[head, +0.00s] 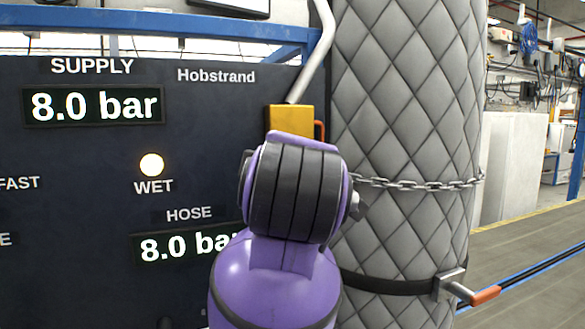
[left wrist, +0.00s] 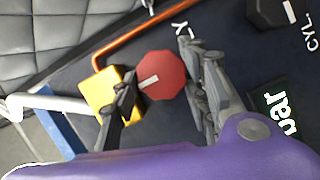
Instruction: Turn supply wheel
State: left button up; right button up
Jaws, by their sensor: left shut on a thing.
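The supply wheel (left wrist: 164,82) is a red, faceted knob with a white mark in the left wrist view, on the dark panel near a label ending in "Y". My left gripper (left wrist: 158,68) has one dark finger on each side of the wheel and is shut on it. In the head view, my purple and black arm hides the wheel and the gripper. The supply display (head: 94,106) reads 8.0 bar. My right gripper is in neither view.
A yellow block (head: 290,120) with an orange pipe sits beside the wheel, joined to a white pipe (head: 314,55). A grey quilted column (head: 405,120) with a chain stands right. A black knob (left wrist: 272,12) labelled "CYL." is nearby. The wet lamp (head: 151,165) glows; the hose display (head: 186,246) is partly covered.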

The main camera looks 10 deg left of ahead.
pick_arm(q)
jog(key=shift+s+r, duration=0.1)
jog(key=shift+r, duration=0.25)
jog(key=o, duration=0.9)
jog(key=shift+o, duration=1.1)
jog(key=shift+f, duration=0.1)
jog(key=shift+d+f, duration=0.1)
jog(key=f+v, duration=0.1)
jog(key=v, duration=0.6)
jog(key=shift+s+r, duration=0.45)
jog(key=shift+r, duration=0.1)
jog(key=shift+d, duration=0.1)
